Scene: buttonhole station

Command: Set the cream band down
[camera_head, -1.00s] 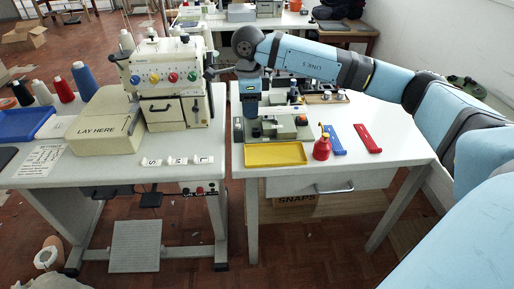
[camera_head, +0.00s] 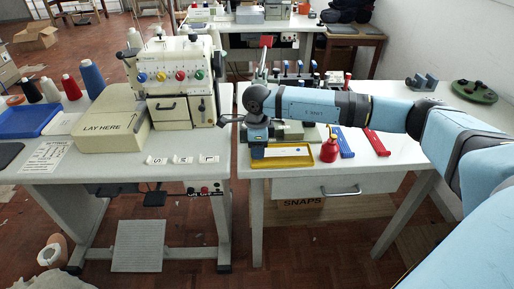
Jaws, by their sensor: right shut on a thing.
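My right arm reaches in from the right, and my right gripper (camera_head: 257,153) points down at the left end of the yellow tray (camera_head: 292,164). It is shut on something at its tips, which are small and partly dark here. I cannot make out the cream band itself; the hand hides that spot. I cannot tell whether it touches the tray. My left gripper is out of view.
A red bottle (camera_head: 330,151) stands at the tray's right end, with a blue bar (camera_head: 345,143) and a red bar (camera_head: 376,143) beyond. The sewing machine (camera_head: 178,80) and LAY HERE box (camera_head: 108,133) fill the left table. The right table's front right is clear.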

